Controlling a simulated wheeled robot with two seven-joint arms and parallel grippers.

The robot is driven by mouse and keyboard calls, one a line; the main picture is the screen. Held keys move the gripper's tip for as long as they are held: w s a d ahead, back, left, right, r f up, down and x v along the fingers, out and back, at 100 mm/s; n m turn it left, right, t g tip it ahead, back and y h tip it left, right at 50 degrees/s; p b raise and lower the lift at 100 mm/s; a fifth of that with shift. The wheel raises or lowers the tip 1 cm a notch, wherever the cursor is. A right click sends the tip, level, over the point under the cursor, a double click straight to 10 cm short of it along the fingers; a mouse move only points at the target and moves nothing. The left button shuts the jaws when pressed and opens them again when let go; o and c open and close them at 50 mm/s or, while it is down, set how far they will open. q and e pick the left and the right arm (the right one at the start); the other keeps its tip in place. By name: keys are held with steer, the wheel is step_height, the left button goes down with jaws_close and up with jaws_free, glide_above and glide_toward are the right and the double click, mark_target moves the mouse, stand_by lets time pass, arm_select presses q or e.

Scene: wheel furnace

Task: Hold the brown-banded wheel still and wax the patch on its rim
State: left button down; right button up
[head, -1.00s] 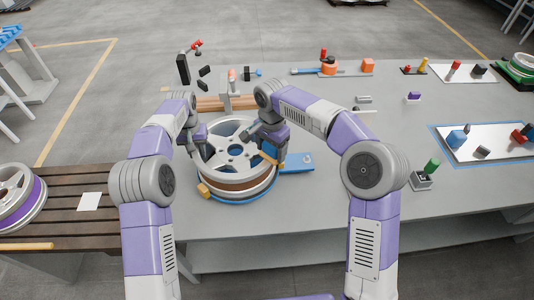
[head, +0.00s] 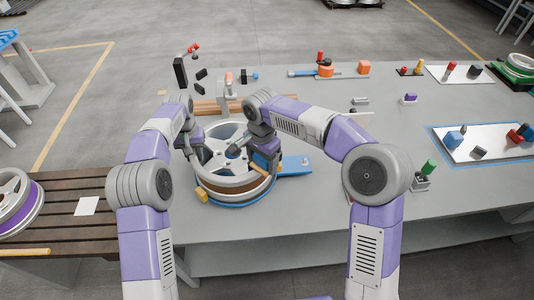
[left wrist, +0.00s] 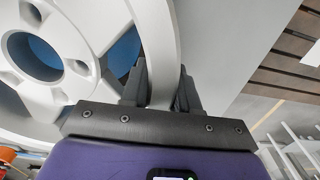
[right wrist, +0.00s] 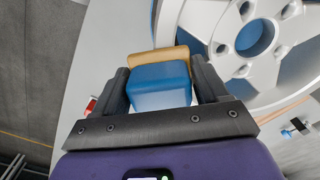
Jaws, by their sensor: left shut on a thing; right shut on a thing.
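The brown-banded wheel (head: 236,182) lies flat on a blue round base on the grey bench, silver spokes up. My left gripper (left wrist: 160,90) is shut on the wheel's rim, one finger on each side of it. In the head view it is at the wheel's left side (head: 192,150). My right gripper (right wrist: 162,88) is shut on a blue block (right wrist: 160,82) with a tan layer (right wrist: 158,60) on its far face. It is at the wheel's right edge in the head view (head: 266,160). Whether the tan face touches the rim, and the patch itself, I cannot tell.
A blue plate (head: 296,165) lies right of the wheel. A yellow block (head: 201,196) is at its front left. A purple-banded wheel (head: 20,196) rests on the brown slatted table. A white tray (head: 485,155) with small parts is at the right. The bench's middle is largely clear.

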arm_select(q)
steer(key=shift+a, duration=0.15)
arm_select(e)
steer(key=shift+s+a+r, duration=0.1)
steer(key=shift+s+a, duration=0.3)
steer(key=shift+s, duration=0.2)
steer(key=shift+r, duration=4)
arm_select(q)
steer(key=c, duration=0.8)
jaws_free()
steer(key=shift+o, duration=0.2)
steer(key=shift+r, duration=0.1)
steer(key=shift+r, duration=3.7)
steer(key=shift+f, duration=0.1)
